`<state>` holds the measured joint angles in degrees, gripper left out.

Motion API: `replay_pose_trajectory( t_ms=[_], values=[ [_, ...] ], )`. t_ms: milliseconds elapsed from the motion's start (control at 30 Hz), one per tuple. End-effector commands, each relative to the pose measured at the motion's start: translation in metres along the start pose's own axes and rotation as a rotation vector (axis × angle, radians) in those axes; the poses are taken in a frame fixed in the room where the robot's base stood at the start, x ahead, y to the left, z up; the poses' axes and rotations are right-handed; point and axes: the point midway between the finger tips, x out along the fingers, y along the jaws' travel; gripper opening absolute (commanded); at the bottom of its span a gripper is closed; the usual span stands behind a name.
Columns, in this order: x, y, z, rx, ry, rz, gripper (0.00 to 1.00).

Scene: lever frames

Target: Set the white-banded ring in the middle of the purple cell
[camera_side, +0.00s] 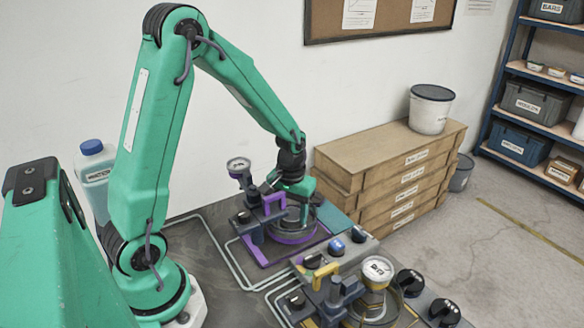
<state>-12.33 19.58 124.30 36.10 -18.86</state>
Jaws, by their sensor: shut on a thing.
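The purple cell (262,256) is a purple-edged square on the bench, with a purple-handled clamp (272,203) at its left. A dark grey ring (293,222) is at the middle area of this cell, partly hidden behind the clamp and my fingers. A pale band seems to show on it, but it is small. My gripper (303,203) points down over the cell and is shut on the ring's upper part. I cannot tell whether the ring touches the cell floor.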

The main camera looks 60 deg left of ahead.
Motion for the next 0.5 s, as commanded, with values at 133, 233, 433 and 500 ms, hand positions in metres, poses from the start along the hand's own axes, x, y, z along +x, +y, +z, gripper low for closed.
replay_pose_trajectory(
  t_ms=[133,233,433,500],
  values=[
    [0.0013,0.0,-0.0001,0.0,0.0,0.0,0.25],
    [0.0011,0.0,-0.0001,0.0,0.0,0.0,0.25],
    [0.001,0.0,-0.0001,0.0,0.0,0.0,0.78],
    [0.0011,0.0,0.0,0.0,0.0,0.0,0.78]
  ],
)
